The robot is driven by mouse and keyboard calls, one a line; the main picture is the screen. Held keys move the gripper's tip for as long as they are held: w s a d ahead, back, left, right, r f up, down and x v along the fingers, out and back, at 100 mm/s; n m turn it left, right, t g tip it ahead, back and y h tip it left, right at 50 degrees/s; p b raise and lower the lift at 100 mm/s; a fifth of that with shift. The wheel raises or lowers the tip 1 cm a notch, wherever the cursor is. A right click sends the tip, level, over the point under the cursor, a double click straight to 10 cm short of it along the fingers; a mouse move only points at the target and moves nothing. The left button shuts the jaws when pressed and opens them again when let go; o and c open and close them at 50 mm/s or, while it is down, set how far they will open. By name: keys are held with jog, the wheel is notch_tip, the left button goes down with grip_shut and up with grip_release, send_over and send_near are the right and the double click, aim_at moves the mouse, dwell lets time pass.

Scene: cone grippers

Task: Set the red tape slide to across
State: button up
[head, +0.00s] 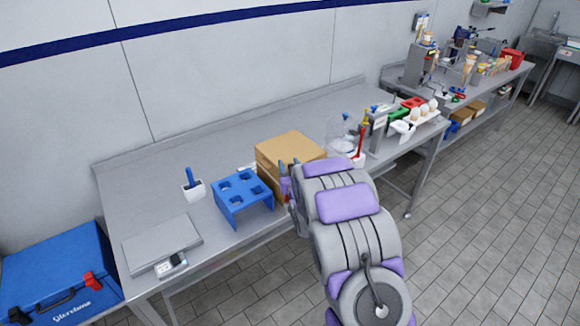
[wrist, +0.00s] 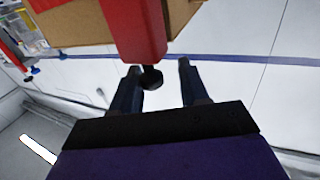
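A red part (wrist: 135,28) with a black knob (wrist: 151,77) at its end, which looks like the red tape slide, juts toward my gripper in the wrist view. It lies in front of a brown cardboard box (wrist: 75,22). My gripper (wrist: 158,66) is open, its two dark fingers apart. The knob appears between the fingers, closer to the left one; I cannot tell whether they touch. In the head view my gripper (head: 285,176) is at the front of the cardboard box (head: 290,148), and my arm hides most of the red part.
A blue stand with holes (head: 242,193) is left of the box on the steel table (head: 150,185). A white holder with a blue handle (head: 193,187), a scale (head: 162,245) and a blue case (head: 60,275) are further left. Bottles and a cone rack crowd the right.

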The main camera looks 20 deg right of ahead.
jog(key=shift+s+d, duration=0.15)
jog(key=shift+s, duration=0.35)
jog(key=s+p, duration=1.6)
jog(key=shift+s+a, duration=0.15)
jog(key=shift+a, duration=0.3)
jog(key=shift+f, duration=0.1)
dwell(0.4)
